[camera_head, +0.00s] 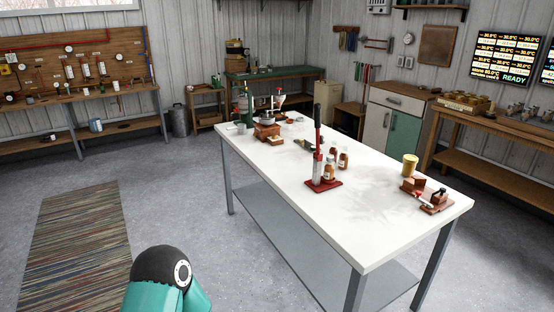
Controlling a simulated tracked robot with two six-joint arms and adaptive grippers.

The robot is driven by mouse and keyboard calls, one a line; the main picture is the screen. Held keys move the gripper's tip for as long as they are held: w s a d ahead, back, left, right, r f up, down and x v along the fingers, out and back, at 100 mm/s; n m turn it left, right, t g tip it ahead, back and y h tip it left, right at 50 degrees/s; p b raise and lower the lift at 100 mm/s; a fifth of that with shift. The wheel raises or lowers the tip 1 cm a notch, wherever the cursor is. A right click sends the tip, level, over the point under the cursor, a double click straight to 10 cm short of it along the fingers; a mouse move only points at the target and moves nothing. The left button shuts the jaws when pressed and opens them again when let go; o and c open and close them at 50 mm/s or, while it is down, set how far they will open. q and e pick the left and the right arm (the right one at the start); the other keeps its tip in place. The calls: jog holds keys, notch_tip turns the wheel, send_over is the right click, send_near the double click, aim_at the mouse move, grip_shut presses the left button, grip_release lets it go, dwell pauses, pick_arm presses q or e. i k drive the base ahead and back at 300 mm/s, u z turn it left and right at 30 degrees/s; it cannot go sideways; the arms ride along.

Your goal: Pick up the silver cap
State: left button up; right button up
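I cannot make out a silver cap for certain; the small items on the white table (365,215) are too small to tell. Several brown bottles (343,160) with pale labels stand near the middle of the table. A red-based hand press (324,183) with a tall dark lever stands next to them. A teal link and dark joint of my own arm show at the bottom, left of the table. Neither of my grippers is in view.
A gold tin (410,166) and a reddish wooden fixture (428,194) sit at the table's right end. A wooden box with metal apparatus (267,130) stands at its far left end. A striped rug (75,245) lies on the open floor at left. Workbenches line the walls.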

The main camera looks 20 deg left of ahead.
aim_at(330, 158)
jog(key=z, duration=0.3)
jog(key=i, duration=0.15)
jog(key=u, duration=1.1)
jog(key=k, duration=0.55)
jog(key=u, duration=0.4)
jog(key=i, duration=1.5)
jog(key=z, duration=0.45)
